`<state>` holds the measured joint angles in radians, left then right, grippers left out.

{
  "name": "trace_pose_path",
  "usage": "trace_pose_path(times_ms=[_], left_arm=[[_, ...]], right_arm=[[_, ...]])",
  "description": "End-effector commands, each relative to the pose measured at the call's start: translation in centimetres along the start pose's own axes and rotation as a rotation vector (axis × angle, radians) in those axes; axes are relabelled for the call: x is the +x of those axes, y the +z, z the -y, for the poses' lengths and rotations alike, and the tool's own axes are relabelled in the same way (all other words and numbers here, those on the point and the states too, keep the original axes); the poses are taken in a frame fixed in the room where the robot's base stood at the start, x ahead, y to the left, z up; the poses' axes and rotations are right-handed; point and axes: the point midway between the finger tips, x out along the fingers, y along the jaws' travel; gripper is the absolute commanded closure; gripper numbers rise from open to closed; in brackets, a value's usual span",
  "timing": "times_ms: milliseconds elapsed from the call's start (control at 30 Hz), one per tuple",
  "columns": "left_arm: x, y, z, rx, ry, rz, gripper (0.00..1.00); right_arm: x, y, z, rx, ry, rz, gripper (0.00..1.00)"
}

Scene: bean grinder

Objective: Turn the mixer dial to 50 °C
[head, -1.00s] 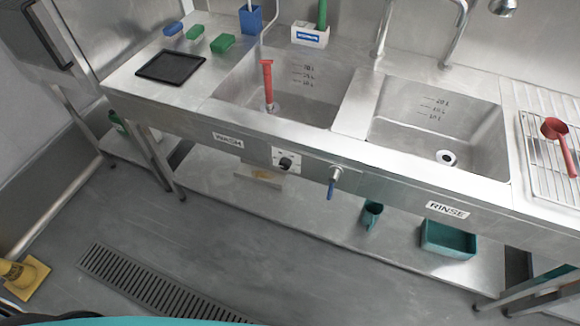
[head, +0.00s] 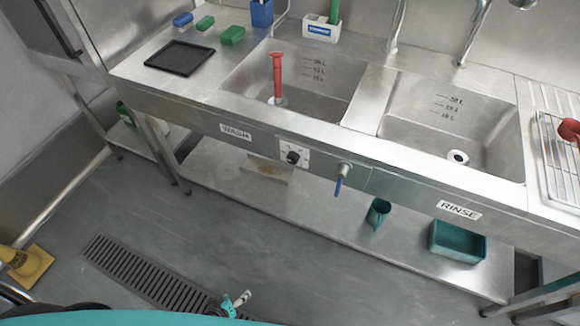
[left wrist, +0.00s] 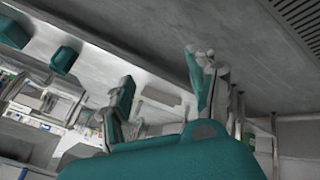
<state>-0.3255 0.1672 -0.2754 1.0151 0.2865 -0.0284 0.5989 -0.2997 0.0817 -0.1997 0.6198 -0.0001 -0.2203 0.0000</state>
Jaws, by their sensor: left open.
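The mixer dial (head: 293,157) is a black knob on a white plate with small marks. It sits on the sink's front panel, right of the WASH label. Its marks are too small to read. My left gripper (head: 236,303), teal and grey-white, shows at the bottom edge of the head view, low over the floor and well apart from the dial. In the left wrist view its two fingers (left wrist: 160,75) stand wide apart with nothing between them. I cannot make out the dial in that view. My right gripper is not in view.
A valve with a blue handle (head: 339,185) sticks out right of the dial. The lower shelf (head: 325,205) holds a teal jug (head: 378,213) and a teal tub (head: 458,242). A floor drain grate (head: 150,278) lies at front left.

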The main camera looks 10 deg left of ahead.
Motion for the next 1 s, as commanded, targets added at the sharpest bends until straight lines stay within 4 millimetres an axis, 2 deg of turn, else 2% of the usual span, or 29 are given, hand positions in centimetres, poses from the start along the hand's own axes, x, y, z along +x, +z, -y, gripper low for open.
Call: trace_pose_path(times_ms=[33,100,200,333,400,500,600,767,1000], left_arm=[[0.5,-3.4,-3.6,-0.187,0.117,-0.083,0.41],[-0.6,-7.8,-8.7,-0.467,0.294,-0.15,0.41],[-3.8,-12.9,-15.0,-0.844,0.556,-0.16,0.41],[-8.7,-17.2,-20.8,-1.229,0.835,-0.068,0.41],[-10.9,-18.6,-22.6,-1.37,0.937,-0.007,0.41],[-12.8,-19.7,-24.1,-1.491,1.021,0.058,0.41],[-13.4,-20.3,-24.8,-1.536,1.051,0.084,0.41],[-12.4,-21.5,-26.1,-1.539,1.054,0.084,0.41],[-9.3,-24.4,-29.1,-1.535,1.053,0.083,0.41]], right_arm=[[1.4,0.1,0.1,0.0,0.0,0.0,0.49],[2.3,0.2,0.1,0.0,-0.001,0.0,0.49],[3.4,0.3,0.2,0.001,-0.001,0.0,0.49],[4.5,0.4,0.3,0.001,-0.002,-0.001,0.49],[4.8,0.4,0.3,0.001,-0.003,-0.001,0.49],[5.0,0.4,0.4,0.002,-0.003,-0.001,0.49],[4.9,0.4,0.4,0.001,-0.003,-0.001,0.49],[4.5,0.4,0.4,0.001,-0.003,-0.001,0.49],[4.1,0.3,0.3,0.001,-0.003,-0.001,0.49]])
